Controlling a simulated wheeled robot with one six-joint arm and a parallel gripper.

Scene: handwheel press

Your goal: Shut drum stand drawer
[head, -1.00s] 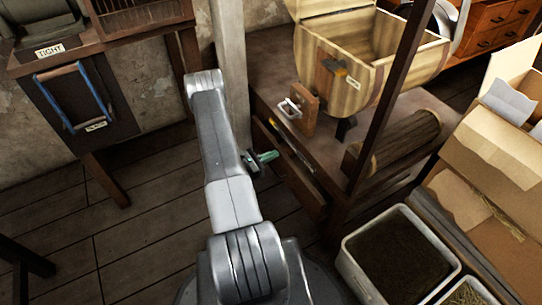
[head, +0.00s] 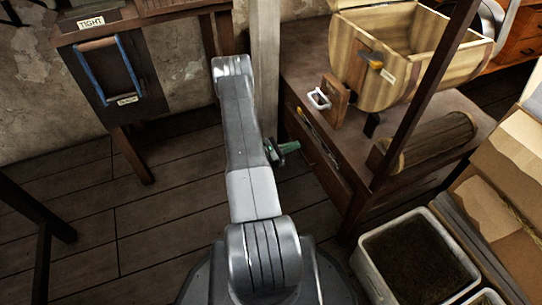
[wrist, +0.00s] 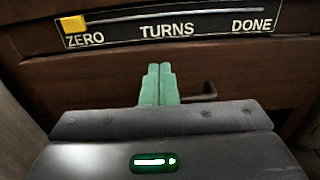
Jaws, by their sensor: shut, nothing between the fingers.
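The drum stand (head: 289,72) is a dark wooden block under the barrel-like drum (head: 398,58). Its drawer (head: 318,165) is in the side facing my arm and looks flush or nearly flush; a small remaining gap cannot be ruled out. In the wrist view the drawer front (wrist: 100,88) fills the middle, with a dark handle (wrist: 203,93) right of the fingers. My gripper (head: 294,146) has green fingers, shut and empty. In the wrist view the fingertips (wrist: 160,68) are at the drawer front, left of the handle; contact is not certain.
A strip (wrist: 168,28) marked ZERO, TURNS, DONE sits above the drawer, its yellow slider at ZERO. A post (head: 265,75) stands close beside my arm. A bin (head: 415,255) and cardboard boxes (head: 500,185) crowd the right. Floor (head: 170,225) is clear at left.

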